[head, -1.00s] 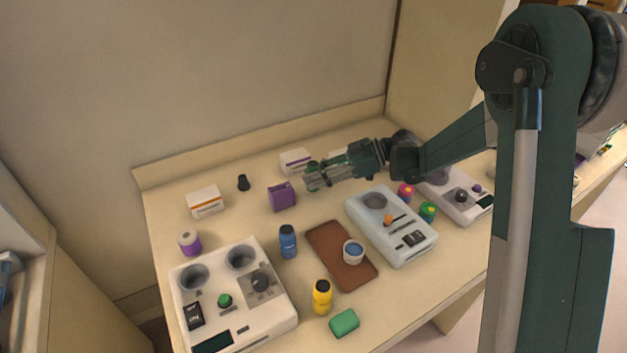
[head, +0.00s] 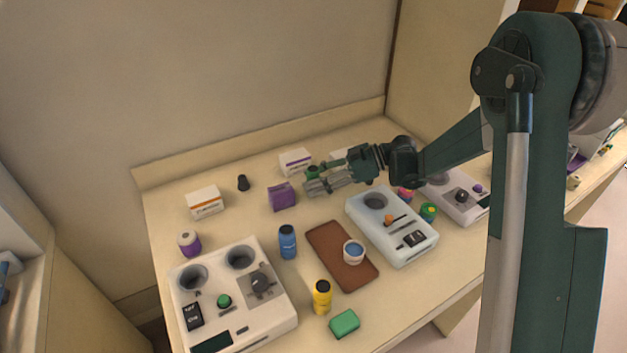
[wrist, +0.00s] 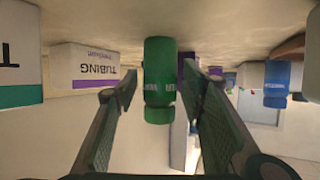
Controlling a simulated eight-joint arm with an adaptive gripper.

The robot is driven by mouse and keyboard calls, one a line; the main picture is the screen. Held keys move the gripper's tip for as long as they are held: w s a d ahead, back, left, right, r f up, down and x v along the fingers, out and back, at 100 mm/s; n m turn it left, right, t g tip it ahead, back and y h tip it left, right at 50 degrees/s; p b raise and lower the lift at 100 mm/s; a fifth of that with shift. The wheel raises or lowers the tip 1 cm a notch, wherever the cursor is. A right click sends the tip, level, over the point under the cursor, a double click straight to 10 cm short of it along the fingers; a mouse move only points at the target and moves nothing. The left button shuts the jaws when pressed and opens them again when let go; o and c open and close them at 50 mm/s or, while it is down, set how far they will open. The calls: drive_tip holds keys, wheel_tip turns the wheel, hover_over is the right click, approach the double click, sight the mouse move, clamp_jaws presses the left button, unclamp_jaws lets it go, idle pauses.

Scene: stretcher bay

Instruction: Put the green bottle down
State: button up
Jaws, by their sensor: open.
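The green bottle (wrist: 160,72) appears upside down in the wrist view, its base against the tabletop at the top of the picture, so it stands upright on the table. My gripper (wrist: 159,78) is open, with one finger on each side of the bottle and a visible gap at both sides. In the head view, the green bottle (head: 312,171) shows only in part behind my gripper (head: 309,187), near the back of the table. Its lower part is hidden there.
A purple box (head: 282,197) stands just left of my gripper, and a white tubing box (head: 296,161) stands behind. A white device (head: 375,240) is in front to the right. A brown tray (head: 324,240) holds a white cup (head: 353,251). Bare tabletop lies between the boxes.

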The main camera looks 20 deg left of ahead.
drive_tip(key=shift+r, duration=0.2)
drive_tip(key=p+v, duration=0.2)
drive_tip(key=v, duration=1)
idle(0.9)
